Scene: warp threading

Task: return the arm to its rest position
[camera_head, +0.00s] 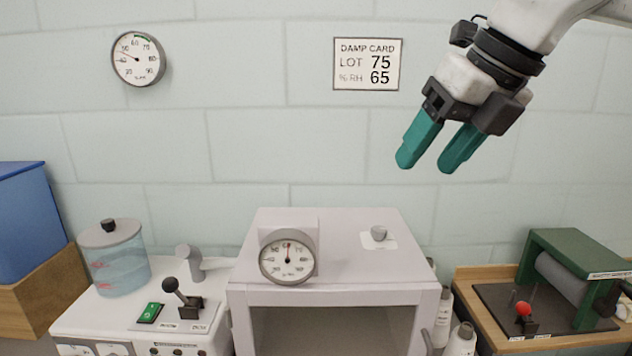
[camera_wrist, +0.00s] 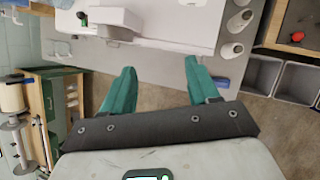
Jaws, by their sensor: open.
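My gripper (camera_head: 427,161) is raised at the upper right of the head view, in front of the tiled wall. Its two teal fingers point down and are apart, with nothing between them. In the wrist view my gripper (camera_wrist: 162,82) shows the same two teal fingers spread, with the floor and the edge of a grey bench beyond them. My arm reaches in from the top right corner of the head view. My gripper touches nothing.
Below stands a pale cabinet (camera_head: 335,294) with an open front and a dial gauge (camera_head: 288,258) on top. A water tank (camera_head: 113,262) and a lever (camera_head: 182,299) are at left, a green roller press (camera_head: 572,275) at right. White bottles (camera_head: 461,340) stand between. The air around my gripper is clear.

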